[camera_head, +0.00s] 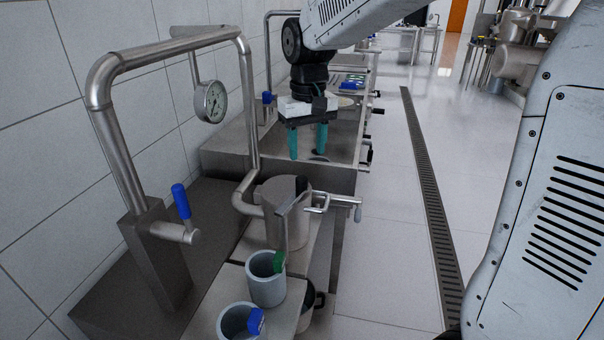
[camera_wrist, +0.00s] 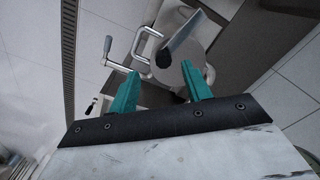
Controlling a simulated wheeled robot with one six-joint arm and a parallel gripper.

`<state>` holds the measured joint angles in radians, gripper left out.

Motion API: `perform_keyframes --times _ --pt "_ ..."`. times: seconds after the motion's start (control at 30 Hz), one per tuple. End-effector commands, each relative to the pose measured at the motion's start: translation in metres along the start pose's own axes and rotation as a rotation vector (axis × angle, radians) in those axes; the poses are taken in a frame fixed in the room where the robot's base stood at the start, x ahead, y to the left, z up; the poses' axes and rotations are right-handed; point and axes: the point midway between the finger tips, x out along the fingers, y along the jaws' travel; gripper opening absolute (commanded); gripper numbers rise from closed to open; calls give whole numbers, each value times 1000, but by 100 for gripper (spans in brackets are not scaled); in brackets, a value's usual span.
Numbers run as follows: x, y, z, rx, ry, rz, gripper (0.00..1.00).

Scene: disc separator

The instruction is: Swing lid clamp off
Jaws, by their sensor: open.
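The disc separator (camera_head: 285,228) is a squat grey metal cylinder on the bench in the head view. What looks like its lid clamp (camera_head: 291,202) is a flat metal bar across the top with a dark end. The bar also shows in the wrist view (camera_wrist: 186,32) over the round lid (camera_wrist: 172,66). A metal loop and crank handle (camera_head: 338,203) stick out to the right of it. My gripper (camera_head: 307,154) has teal fingers, hangs pointing down beyond and above the separator, and is open and empty. Its fingertips (camera_wrist: 159,71) frame part of the lid in the wrist view, apart from the clamp.
A thick pipe frame (camera_head: 172,48) with a gauge (camera_head: 211,101) and a blue-handled valve (camera_head: 182,203) stands at left. Two grey cups, one with a green tag (camera_head: 266,284) and one with a blue tag (camera_head: 236,322), stand in front. The floor at right is clear beside a drain (camera_head: 428,185).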

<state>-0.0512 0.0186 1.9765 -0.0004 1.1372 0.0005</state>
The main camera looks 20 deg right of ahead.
Motion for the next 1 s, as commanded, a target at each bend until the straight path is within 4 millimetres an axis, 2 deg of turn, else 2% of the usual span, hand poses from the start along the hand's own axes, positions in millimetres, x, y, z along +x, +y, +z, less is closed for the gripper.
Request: perform_keyframes --times 0.1,0.2,0.7,1.0 --pt "10 -1 -20 -2 -8 0 49" --pt "16 -1 -26 -3 -10 0 49" --pt "84 -1 -25 -2 -11 -1 49" --pt "90 -1 -25 -2 -9 -1 49"
